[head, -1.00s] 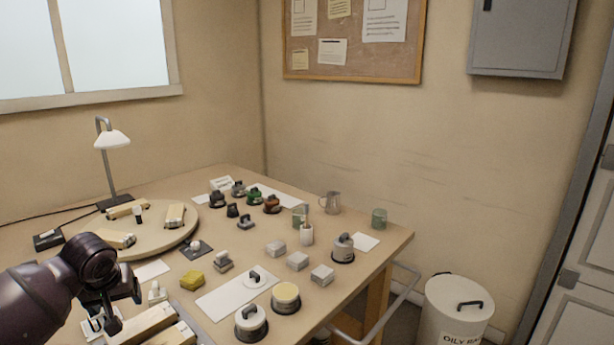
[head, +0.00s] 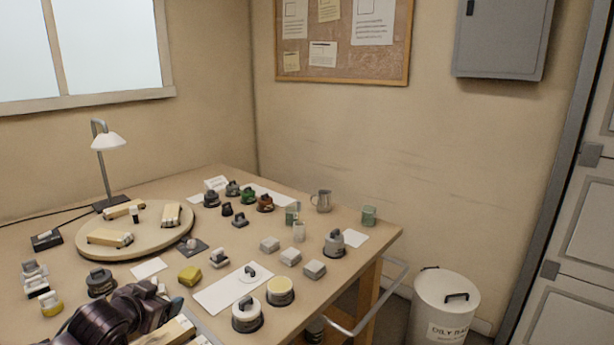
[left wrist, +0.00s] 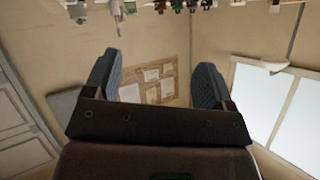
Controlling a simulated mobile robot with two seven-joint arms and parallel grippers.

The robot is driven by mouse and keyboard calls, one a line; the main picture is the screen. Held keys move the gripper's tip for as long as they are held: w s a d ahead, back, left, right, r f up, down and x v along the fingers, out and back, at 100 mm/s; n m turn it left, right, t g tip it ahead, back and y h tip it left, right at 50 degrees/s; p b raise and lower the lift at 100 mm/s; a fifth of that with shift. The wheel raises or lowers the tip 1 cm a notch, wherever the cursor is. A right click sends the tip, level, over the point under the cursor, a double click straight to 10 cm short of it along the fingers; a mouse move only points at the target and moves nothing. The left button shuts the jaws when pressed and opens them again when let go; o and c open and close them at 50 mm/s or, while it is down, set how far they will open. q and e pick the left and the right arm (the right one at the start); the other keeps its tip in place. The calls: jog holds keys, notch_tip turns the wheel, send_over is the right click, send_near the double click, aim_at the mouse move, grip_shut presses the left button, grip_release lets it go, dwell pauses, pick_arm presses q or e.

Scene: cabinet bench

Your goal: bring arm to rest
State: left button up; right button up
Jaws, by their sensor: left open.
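My left arm, dark and glossy, comes in low at the lower left of the head view, over the near left part of the bench. My left gripper (left wrist: 157,70) shows in the left wrist view with its two blue-grey fingers wide apart and nothing between them. That view is upside down, with the room wall and pinboard (left wrist: 160,80) beyond the fingers. In the head view the fingertips are hard to make out against the arm and the pale wooden blocks near it. My right gripper is in neither view.
A dark jar (head: 101,283) stands close to my left arm. A white bin (head: 445,305) stands on the floor at right.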

pick_arm(q)
jog(key=s+d+f+n+p, duration=0.1)
jog(key=s+f, duration=0.4)
jog(key=s, duration=0.7)
jog(key=s+d+f+n+g+y+p, duration=0.1)
jog(key=s+f, duration=0.5)
jog(key=s, duration=0.6)
jog(key=s+d+f+n+p, duration=0.1)
jog(key=s+f, duration=0.4)
jog(key=s, duration=0.8)
jog(key=shift+d+f+n+g+y+p, duration=0.3)
jog(key=shift+d+y+p, duration=0.15)
jog(key=shift+p, duration=0.3)
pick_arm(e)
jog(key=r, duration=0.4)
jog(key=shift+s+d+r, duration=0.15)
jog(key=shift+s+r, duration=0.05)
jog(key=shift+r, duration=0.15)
pick_arm(q)
jog(key=shift+w, duration=0.1)
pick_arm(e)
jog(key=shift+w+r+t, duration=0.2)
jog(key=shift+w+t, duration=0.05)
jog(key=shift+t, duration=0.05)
pick_arm(q)
jog(key=shift+d, duration=0.1)
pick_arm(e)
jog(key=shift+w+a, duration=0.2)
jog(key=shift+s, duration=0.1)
